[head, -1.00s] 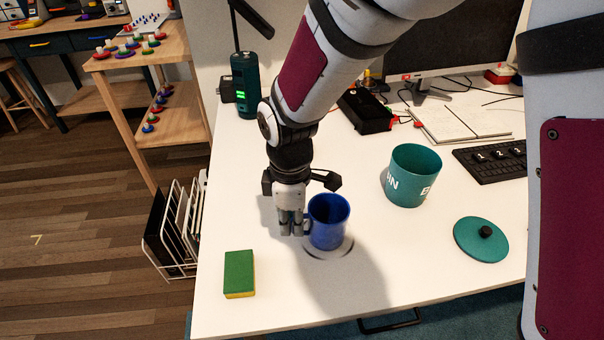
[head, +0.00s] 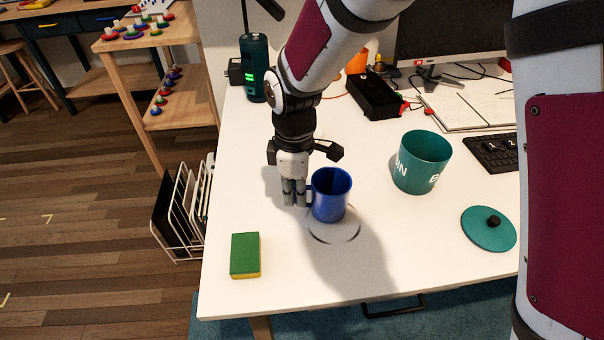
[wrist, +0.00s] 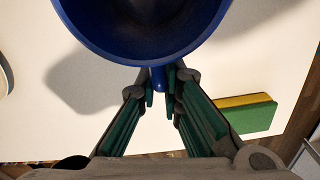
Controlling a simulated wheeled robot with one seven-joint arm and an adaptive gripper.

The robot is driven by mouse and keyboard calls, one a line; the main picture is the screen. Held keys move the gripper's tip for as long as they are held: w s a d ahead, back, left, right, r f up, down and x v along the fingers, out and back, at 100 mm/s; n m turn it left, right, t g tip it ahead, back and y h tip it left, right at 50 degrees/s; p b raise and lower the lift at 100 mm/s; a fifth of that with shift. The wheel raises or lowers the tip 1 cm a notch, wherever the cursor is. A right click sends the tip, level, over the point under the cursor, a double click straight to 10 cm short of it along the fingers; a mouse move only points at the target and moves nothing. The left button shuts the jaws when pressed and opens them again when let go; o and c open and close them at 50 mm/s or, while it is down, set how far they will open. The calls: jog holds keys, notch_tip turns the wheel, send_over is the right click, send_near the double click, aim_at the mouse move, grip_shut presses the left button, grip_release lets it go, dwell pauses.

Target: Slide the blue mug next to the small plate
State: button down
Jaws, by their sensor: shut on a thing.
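The blue mug (head: 330,198) is upright at the middle of the white desk in the head view. My gripper (head: 295,200) is at its left side, pointing down, with its fingers shut on the mug's handle. In the wrist view the mug (wrist: 150,25) fills the top, and its handle (wrist: 158,78) lies between my fingertips (wrist: 160,90). A small white plate (head: 340,236) shows just below the mug in the head view, its back part hidden by the mug. I cannot tell whether the mug touches the plate or is slightly raised.
A green and yellow sponge (head: 245,257) lies at the front left of the desk (head: 400,270). A teal pot (head: 421,165) stands right of the mug, its lid (head: 488,229) in front. A black box (head: 367,97) and keyboard (head: 492,153) are behind. The front middle is clear.

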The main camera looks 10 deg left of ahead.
jog(key=shift+w+a, duration=0.35)
jog(key=shift+w, duration=0.55)
jog(key=shift+w+a, duration=0.3)
jog(key=shift+w, duration=0.55)
jog(key=shift+w, duration=0.1)
jog(key=shift+w+a+b, duration=0.15)
jog(key=shift+w+a, duration=0.3)
jog(key=shift+w, duration=0.6)
jog(key=shift+w+a+b, duration=0.15)
jog(key=shift+w+a, duration=0.25)
jog(key=shift+w, duration=0.6)
jog(key=shift+w+a+b, duration=0.15)
jog(key=shift+w+a, duration=0.3)
jog(key=shift+w, duration=0.6)
jog(key=shift+w, duration=0.1)
jog(key=shift+w+a, duration=0.25)
jog(key=shift+w, duration=0.4)
jog(key=shift+w+a, duration=0.25)
jog(key=shift+w, duration=0.4)
jog(key=c, duration=1.7)
grip_release()
jog(key=shift+o, duration=0.2)
